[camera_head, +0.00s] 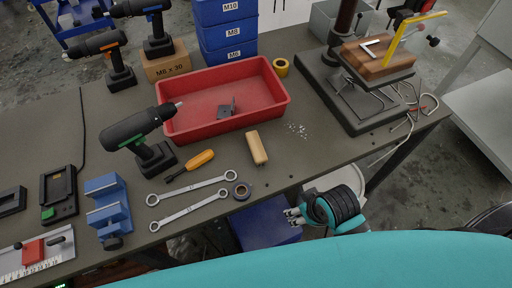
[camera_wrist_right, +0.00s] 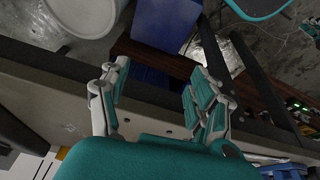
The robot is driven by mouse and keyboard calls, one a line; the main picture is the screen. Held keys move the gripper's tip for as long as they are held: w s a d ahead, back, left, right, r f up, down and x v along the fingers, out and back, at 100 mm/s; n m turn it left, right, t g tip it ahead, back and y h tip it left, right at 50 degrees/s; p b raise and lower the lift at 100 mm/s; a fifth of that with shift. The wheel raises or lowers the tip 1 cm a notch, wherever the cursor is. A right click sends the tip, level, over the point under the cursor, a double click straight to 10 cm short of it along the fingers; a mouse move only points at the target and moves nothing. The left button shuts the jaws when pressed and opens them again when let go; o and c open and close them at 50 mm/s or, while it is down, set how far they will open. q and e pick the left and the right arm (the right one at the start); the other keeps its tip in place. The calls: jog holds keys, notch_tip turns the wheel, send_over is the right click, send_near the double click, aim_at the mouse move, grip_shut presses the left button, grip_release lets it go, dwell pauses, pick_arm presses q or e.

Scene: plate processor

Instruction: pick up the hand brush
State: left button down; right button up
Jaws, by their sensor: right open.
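The hand brush (camera_head: 257,148) appears to be the pale wooden piece lying on the dark workbench, just in front of the red tray; its bristles cannot be made out. My right gripper (camera_head: 293,216) is at the front edge of the bench, to the right of and nearer than the brush, clearly apart from it. In the right wrist view my right gripper (camera_wrist_right: 158,92) has its fingers spread wide with nothing between them. The brush cannot be made out in that view. My left gripper is not in view.
The red tray (camera_head: 191,129) holds a small dark bracket. A drill-press base (camera_head: 345,100) stands further right.

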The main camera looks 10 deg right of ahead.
jog(key=w+a+r+n+y, duration=0.1)
jog(key=w+a+r+n, duration=0.2)
jog(key=n, duration=0.3)
jog(key=w+a+r+n+y, duration=0.1)
jog(key=w+a+r+n, duration=0.3)
jog(key=a+n, duration=0.1)
jog(key=w+a+r+n+g+y, duration=0.1)
jog(key=w+a+r+n, duration=0.2)
jog(key=a+n, duration=0.2)
jog(key=shift+w+a+r+n, duration=0.25)
jog(key=shift+w+a+n, duration=0.05)
jog(key=shift+n, duration=0.5)
jog(key=w+r+n+g+h, duration=0.2)
jog(key=w+r+n, duration=0.25)
jog(key=n, duration=0.55)
notch_tip(320, 180, up, 5)
jog(key=n+h, duration=0.2)
jog(key=n, duration=0.4)
send_over(256, 144)
notch_tip(256, 144, down, 12)
jog(key=shift+s+a+r+p, duration=0.1)
jog(key=shift+s+a+p, duration=0.05)
jog(key=shift+p, duration=0.45)
jog(key=shift+f+p, duration=0.5)
jog(key=shift+f, duration=2.2)
grip_shut()
